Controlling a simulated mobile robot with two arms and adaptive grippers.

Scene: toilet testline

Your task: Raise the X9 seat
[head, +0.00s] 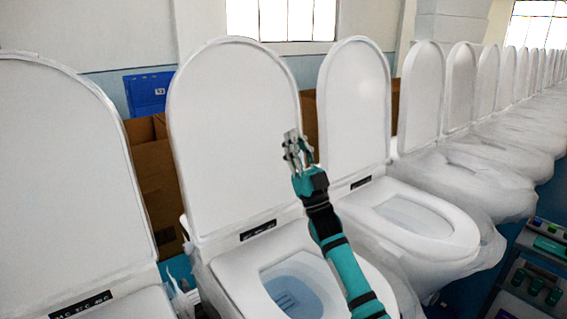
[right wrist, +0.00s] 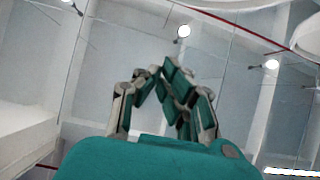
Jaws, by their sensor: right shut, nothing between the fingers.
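A white toilet with its lid (head: 225,120) standing upright is in the middle of the head view. Its bowl rim (head: 235,272) and bluish bowl opening are below, partly covered by my right arm. I cannot tell whether a separate seat lies on the rim or stands against the lid. No X9 marking is readable. My right gripper (head: 298,150) is up in front of the lid's right edge, empty, with fingers pointing up. In the right wrist view the fingers (right wrist: 155,73) come together against the ceiling. My left gripper is not in view.
A second toilet (head: 462,238) with upright lid stands right of my arm; a long row continues behind it. Another upright lid (head: 65,175) is at the left. A brown carton (head: 157,180) and blue bin (head: 148,92) are behind. A control panel (head: 535,280) is at lower right.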

